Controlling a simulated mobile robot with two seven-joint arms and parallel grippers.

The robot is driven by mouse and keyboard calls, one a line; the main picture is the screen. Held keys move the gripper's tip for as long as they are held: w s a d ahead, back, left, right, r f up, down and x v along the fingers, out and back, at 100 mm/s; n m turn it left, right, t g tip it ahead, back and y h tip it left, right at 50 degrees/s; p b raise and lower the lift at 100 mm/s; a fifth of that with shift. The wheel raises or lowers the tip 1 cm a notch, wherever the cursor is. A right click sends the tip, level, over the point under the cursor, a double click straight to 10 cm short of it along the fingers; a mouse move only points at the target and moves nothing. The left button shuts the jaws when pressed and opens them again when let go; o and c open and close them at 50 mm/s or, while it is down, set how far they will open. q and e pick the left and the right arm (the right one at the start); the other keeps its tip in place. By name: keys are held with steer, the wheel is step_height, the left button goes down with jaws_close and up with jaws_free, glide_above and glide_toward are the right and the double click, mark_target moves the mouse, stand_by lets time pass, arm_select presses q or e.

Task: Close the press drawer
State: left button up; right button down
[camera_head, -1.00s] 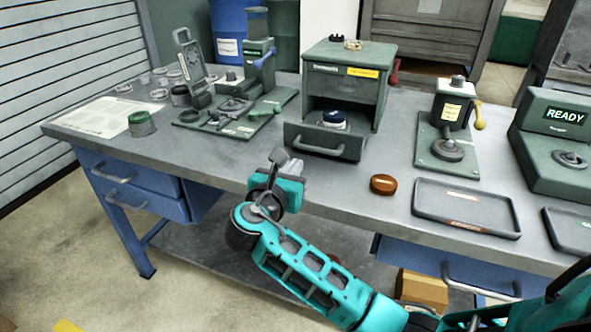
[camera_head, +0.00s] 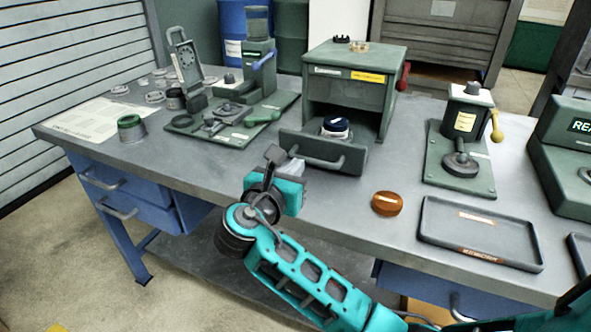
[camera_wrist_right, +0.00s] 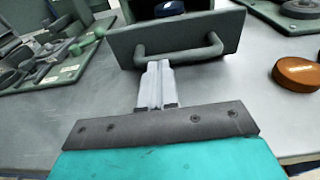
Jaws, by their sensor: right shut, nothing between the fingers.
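The press (camera_head: 352,85) is a dark green box on the workbench with a red handle on its right side. Its drawer (camera_head: 338,155) is pulled out at the front, with a bar handle across it. A dark blue and white round piece (camera_head: 335,128) sits in the drawer. In the right wrist view the drawer front (camera_wrist_right: 150,38) and its handle (camera_wrist_right: 185,55) are just ahead of my right gripper (camera_wrist_right: 159,68). The right gripper (camera_head: 293,164) is shut and empty, close in front of the drawer's left part; contact cannot be told. My left gripper is not in view.
An orange-brown puck (camera_head: 388,203) lies right of the drawer, with a dark tray (camera_head: 480,235) beyond it. A lever device (camera_head: 462,140) stands right of the press. A green fixture plate (camera_head: 235,125) with several parts is at the left.

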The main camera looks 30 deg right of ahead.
mark_target(324, 129)
stand_by(0.4)
steer(key=shift+w+d+r+p, duration=0.2)
steer(key=shift+w+d+p, duration=0.2)
steer(key=shift+d+p, duration=0.15)
steer(key=p+x, duration=0.1)
steer(key=x, duration=0.1)
steer(key=r+p+x, duration=0.1)
steer(key=x, duration=0.1)
steer(key=shift+w+d+f+p, duration=0.1)
steer(key=shift+w+d+p, duration=0.1)
steer(key=shift+d+p, duration=0.1)
steer(key=x, duration=0.3)
steer(key=p+x, duration=0.1)
steer(key=x, duration=0.5)
steer(key=shift+w+d+r+p, duration=0.2)
steer(key=shift+d+r+p, duration=0.1)
steer(key=shift+r, duration=0.1)
steer(key=shift+x, duration=0.8)
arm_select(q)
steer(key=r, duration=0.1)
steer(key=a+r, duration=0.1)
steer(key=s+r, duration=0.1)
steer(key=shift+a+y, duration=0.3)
arm_select(e)
steer(key=shift+r, duration=0.25)
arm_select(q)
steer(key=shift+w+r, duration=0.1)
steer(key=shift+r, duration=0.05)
